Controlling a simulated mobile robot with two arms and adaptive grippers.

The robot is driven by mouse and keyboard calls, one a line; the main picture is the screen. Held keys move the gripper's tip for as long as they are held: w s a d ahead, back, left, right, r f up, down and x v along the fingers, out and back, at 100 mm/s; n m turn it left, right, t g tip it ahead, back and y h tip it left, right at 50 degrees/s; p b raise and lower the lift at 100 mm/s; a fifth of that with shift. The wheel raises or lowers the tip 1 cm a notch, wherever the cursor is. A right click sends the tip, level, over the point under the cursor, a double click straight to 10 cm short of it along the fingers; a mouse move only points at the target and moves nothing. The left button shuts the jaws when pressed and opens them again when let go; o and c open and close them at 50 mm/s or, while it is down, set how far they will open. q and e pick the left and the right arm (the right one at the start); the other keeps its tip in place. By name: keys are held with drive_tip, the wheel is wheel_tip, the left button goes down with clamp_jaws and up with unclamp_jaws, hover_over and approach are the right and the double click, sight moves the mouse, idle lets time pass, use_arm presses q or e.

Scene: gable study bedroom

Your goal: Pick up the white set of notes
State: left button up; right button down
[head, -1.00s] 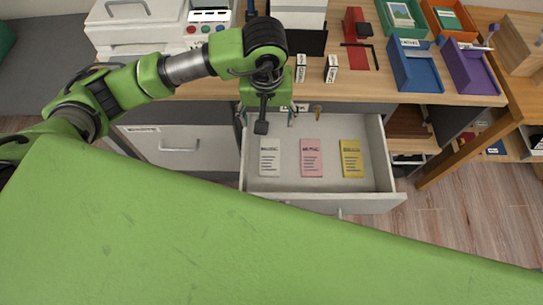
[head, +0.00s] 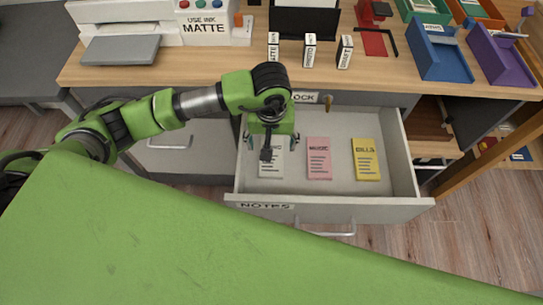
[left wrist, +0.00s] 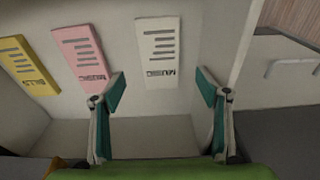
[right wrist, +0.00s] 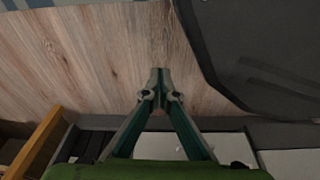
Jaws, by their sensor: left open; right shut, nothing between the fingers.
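The white set of notes (head: 272,170) lies flat at the left in the open drawer (head: 397,207). In the head view my left gripper (head: 268,150) hangs over its back part and hides some of it. The white notes also show whole in the left wrist view (left wrist: 160,55), ahead of and between the open, empty fingers (left wrist: 160,92), not touched. A pink set (head: 319,160) and a yellow set (head: 366,160) lie in a row to its right. My right gripper (right wrist: 160,75) is shut and empty over wooden floor; it is outside the head view.
The drawer's side walls and the desk edge (head: 200,85) stand close around my left gripper. Small labelled blocks (head: 309,50) stand on the desk behind the drawer. Trays (head: 438,55) stand at the right. A key (head: 328,102) sits in the lock.

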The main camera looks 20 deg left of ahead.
use_arm(q)
drive_tip(key=f, duration=0.6)
drive_tip(key=shift+w+a+b, duration=0.1)
drive_tip(key=shift+w+b, duration=0.2)
drive_tip(key=shift+w+f, duration=0.1)
drive_tip(key=shift+f, duration=0.4)
drive_tip(key=c, duration=1.2)
use_arm(e)
drive_tip(key=shift+w+a+r, duration=0.1)
drive_tip(key=shift+w+r, duration=0.7)
drive_tip(key=shift+r, duration=0.15)
